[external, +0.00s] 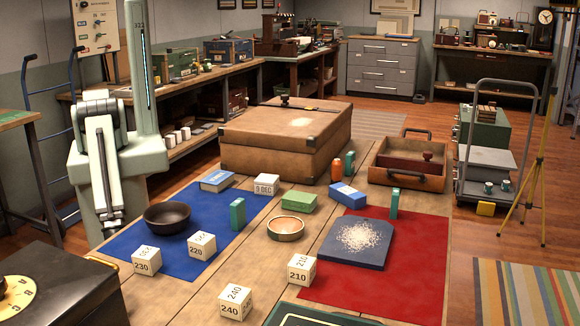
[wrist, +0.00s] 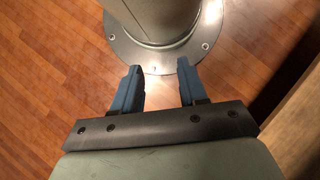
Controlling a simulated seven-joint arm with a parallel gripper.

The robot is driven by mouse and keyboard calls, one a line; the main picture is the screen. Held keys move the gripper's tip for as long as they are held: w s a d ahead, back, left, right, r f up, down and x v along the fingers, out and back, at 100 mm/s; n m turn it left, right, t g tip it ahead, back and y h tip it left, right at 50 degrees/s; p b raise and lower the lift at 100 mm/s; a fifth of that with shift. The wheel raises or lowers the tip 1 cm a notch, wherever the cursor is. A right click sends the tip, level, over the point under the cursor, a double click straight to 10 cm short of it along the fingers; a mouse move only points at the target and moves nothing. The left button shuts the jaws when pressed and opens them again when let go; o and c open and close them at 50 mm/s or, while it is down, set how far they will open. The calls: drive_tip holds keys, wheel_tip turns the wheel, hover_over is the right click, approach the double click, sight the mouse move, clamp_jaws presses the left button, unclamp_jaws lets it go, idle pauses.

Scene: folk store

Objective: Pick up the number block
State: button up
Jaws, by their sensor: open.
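Several white number blocks stand on the table: one marked 230 (external: 147,262) and one marked 220 (external: 202,246) at the front of the blue mat, one marked 240 (external: 235,302) at the front middle, and one marked 210 (external: 302,271) at the red mat's left edge. A similar white block reading 9 DEC (external: 266,185) sits farther back. My gripper (wrist: 159,66) is open and empty in the wrist view, pointing at the wooden floor and a round grey base. In the external view my arm is folded at the left, away from the blocks.
The blue mat (external: 132,242) also bears a dark bowl (external: 167,217). A wooden bowl (external: 286,229), green box (external: 287,203), teal block (external: 237,214) and dark slab (external: 357,260) stand nearby. A large brown case (external: 285,140) blocks the table's back. A black dial box (external: 60,290) fills the front left.

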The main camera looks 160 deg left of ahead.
drive_tip(key=o, duration=0.7)
drive_tip(key=shift+w, duration=0.1)
